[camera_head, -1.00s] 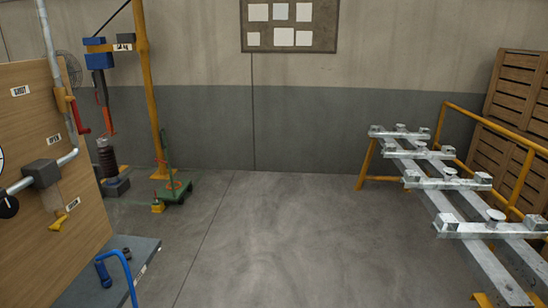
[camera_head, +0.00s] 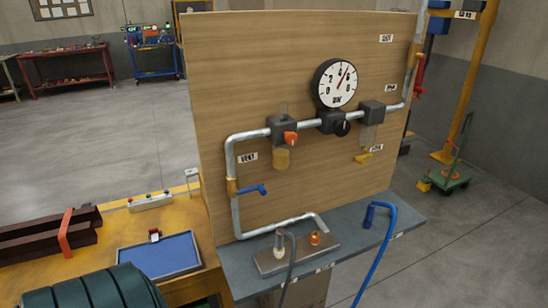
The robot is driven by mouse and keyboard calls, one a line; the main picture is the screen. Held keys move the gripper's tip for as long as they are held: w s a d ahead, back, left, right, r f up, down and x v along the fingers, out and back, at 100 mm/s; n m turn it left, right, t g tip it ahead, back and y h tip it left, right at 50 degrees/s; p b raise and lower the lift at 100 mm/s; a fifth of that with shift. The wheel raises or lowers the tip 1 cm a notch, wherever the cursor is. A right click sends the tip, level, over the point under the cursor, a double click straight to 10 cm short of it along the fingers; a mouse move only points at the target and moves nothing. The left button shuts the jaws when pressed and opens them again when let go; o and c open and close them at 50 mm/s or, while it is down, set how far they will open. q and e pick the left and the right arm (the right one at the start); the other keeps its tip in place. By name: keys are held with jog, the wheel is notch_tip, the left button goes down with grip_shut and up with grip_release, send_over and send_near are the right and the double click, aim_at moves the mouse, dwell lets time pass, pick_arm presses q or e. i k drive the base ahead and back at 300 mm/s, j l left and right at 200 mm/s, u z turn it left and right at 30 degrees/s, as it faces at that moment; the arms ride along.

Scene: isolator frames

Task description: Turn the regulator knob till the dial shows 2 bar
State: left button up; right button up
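A round white dial (camera_head: 336,83) with a black rim is mounted on the upright wooden panel. Its thin red needle points up and slightly right; the numbers are too small to read surely. Below it a dark block on the pipe carries a black round knob (camera_head: 342,128). To the left, another dark block carries an orange-red knob (camera_head: 290,139) above an amber bowl. No labels show which knob is the regulator's. Neither of my grippers is in view.
A grey shelf (camera_head: 350,235) juts out below, with a blue hose (camera_head: 391,245). A yellow bench (camera_head: 190,232) with a blue tray stands at left.

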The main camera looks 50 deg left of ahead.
aim_at(341, 127)
jog(key=u, duration=1.15)
